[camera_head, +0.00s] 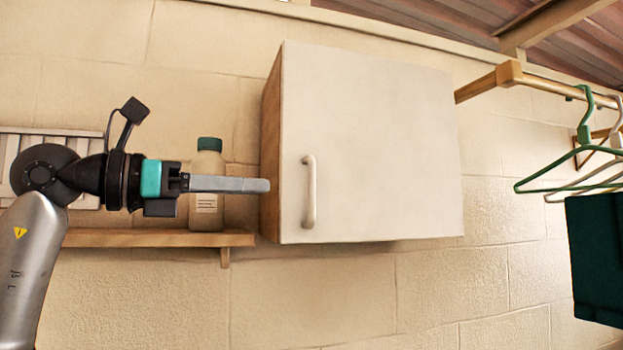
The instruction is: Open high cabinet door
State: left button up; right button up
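The high cabinet (271,130) hangs on the block wall with its white door (385,140) closed. A pale vertical bar handle (309,192) sits at the door's lower left. My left gripper (268,185) comes in from the left and points right. Its fingertips are just left of the handle, in front of the cabinet's wooden side in the picture, and look apart from the handle. The fingers overlap edge-on, so their gap is hidden. My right gripper is not in view.
A wooden shelf (150,239) left of the cabinet carries a bottle with a green cap (209,144), partly behind my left gripper. At the right, a wooden rail (545,82) holds hangers (583,135) and a dark green cloth (597,255). The wall below the cabinet is clear.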

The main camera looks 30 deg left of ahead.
aim_at(312, 216)
pick_arm(q)
jog(key=p+x, duration=0.3)
jog(key=x, duration=0.7)
jog(key=shift+w+p, duration=0.15)
jog(key=shift+p, duration=0.15)
grip_shut()
dwell(0.9)
